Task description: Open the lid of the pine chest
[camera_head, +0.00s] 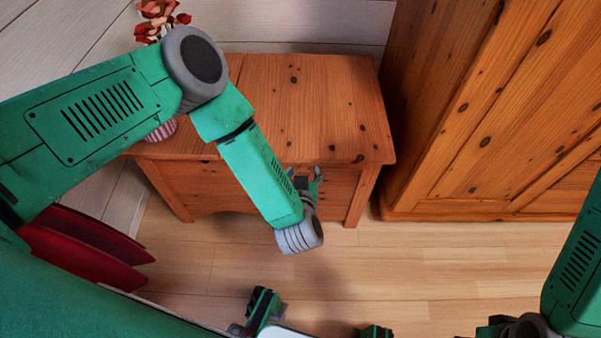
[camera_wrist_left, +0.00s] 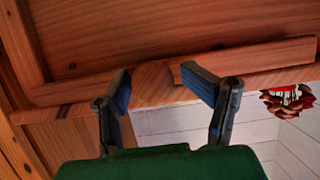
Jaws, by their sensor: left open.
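The pine chest (camera_head: 330,85) stands against the back wall in the head view, its lid lying shut. My left arm reaches across it from the left, and my left gripper (camera_head: 313,180) is just in front of the lid's front edge. In the left wrist view, which looks upside down, the two fingers of the left gripper (camera_wrist_left: 158,82) are open. A round wooden knob (camera_wrist_left: 153,86) on the lid edge (camera_wrist_left: 260,60) shows between the fingertips; contact cannot be told. Part of my right gripper (camera_head: 493,327) shows at the bottom right; its fingers are unclear.
A tall pine wardrobe (camera_head: 480,120) stands close to the chest's right. Red flowers (camera_head: 160,18) stand at the chest's back left and also show in the left wrist view (camera_wrist_left: 288,102). A dark red object (camera_head: 85,245) is at the left. The wooden floor (camera_head: 430,265) before the wardrobe is clear.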

